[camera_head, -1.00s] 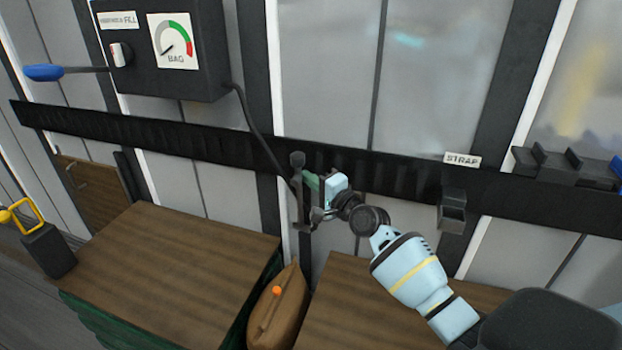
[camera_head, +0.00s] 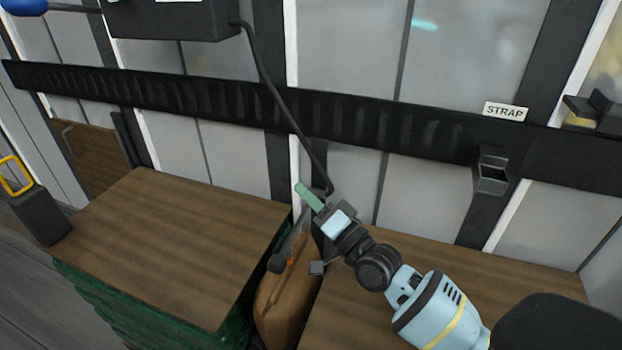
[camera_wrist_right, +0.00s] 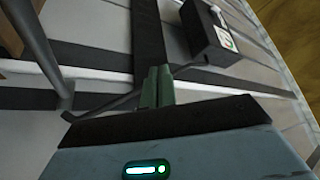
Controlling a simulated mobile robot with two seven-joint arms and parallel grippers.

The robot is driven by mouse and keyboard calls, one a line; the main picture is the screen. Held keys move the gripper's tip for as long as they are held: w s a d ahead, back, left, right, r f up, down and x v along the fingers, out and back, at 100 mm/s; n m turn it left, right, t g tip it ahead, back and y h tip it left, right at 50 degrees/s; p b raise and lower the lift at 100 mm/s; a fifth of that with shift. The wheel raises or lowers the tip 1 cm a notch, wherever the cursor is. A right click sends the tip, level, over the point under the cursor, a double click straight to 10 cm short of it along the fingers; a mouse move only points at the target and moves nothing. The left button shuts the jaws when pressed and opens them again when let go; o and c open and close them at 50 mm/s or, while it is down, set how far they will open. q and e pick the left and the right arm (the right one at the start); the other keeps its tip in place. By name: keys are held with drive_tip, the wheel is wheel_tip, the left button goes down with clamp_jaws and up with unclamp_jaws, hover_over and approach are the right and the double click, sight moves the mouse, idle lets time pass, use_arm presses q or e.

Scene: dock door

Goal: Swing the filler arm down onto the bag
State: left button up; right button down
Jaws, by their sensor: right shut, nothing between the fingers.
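The brown bag (camera_head: 283,308) stands upright in the gap between two wood-topped loads in the head view. Its orange valve (camera_head: 290,262) shows near its top, partly covered. The dark filler arm (camera_head: 292,243) slants down to the left, its lower end beside the orange valve. Whether it touches the valve I cannot tell. My right gripper (camera_head: 309,196) is shut and empty, its green fingers just above the filler arm. The fingers also show shut in the right wrist view (camera_wrist_right: 157,88). My left gripper is in neither view.
A dark control box (camera_head: 175,18) on the wall feeds a black hose (camera_head: 283,105) down to the filler arm. A black rail (camera_head: 400,125) crosses the wall, with a strap holder (camera_head: 491,174) at right. The left wooden top (camera_head: 170,245) is clear.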

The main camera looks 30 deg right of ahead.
wheel_tip(320, 180, down, 6)
drive_tip(key=s+a+b, duration=0.2)
drive_tip(key=shift+a+f, duration=0.15)
drive_tip(key=shift+a, duration=0.05)
idle(0.6)
drive_tip(key=v, duration=0.8)
idle(0.5)
